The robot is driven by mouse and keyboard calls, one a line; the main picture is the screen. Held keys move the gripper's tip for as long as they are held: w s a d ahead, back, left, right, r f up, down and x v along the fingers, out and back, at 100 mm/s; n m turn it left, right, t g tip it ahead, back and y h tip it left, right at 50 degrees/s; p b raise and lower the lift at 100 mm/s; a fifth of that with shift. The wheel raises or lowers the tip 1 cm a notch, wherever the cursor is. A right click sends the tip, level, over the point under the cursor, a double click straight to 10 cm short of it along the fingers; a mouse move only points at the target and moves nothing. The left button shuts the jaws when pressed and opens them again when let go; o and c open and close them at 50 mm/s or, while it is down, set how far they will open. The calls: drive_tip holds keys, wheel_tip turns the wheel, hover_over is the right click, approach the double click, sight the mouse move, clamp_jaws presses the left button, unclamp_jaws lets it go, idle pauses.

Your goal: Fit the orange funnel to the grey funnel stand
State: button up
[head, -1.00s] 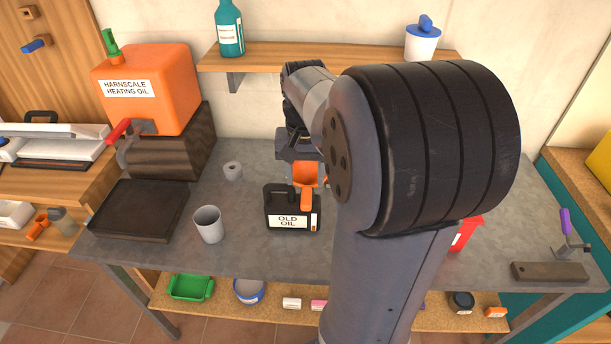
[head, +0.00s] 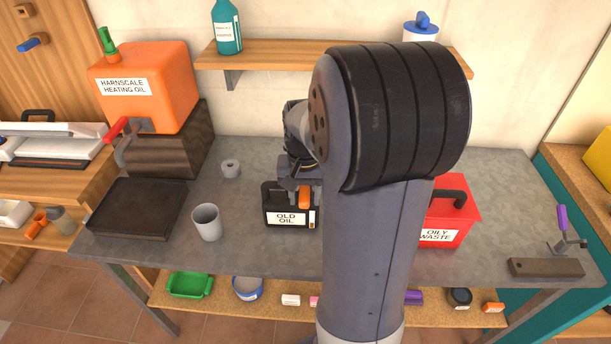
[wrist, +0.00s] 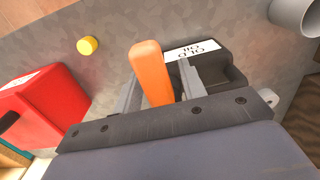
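An orange, round-ended bar (wrist: 150,70), apparently the handle of the orange funnel, lies between my gripper's fingers (wrist: 158,82) in the wrist view. Gaps show on both sides of it, so the gripper is open around it. In the head view the orange part (head: 304,197) shows in front of the OLD OIL can's right side; the funnel's bowl is hidden under my gripper and arm. A short grey piece with a hole (head: 230,169) and a taller grey cup (head: 207,224) stand left of the can. I cannot tell which is the funnel stand.
The black OLD OIL can (head: 278,212) stands close to my gripper. A red OILY WASTE bin (head: 455,218) is on the right, a black tray (head: 135,210) on the left. A yellow piece (wrist: 88,46) shows in the wrist view.

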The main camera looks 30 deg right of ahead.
clamp_jaws()
wheel_tip(320, 180, up, 10)
drive_tip(key=shift+r, duration=0.1)
idle(0.6)
drive_tip(key=shift+w, duration=0.15)
drive_tip(key=w+a+f+p, duration=0.2)
drive_tip(key=w+a+f, duration=0.1)
drive_tip(key=w, duration=0.6)
drive_tip(key=w+a+f+p, duration=0.3)
drive_tip(key=w+f, duration=0.3)
drive_tip(key=w, duration=0.4)
drive_tip(key=w+a+f+p, duration=0.3)
drive_tip(key=w+a+f, duration=0.2)
drive_tip(key=w, duration=0.5)
drive_tip(key=shift+w, duration=0.15)
drive_tip(key=shift+a, duration=0.1)
idle(0.4)
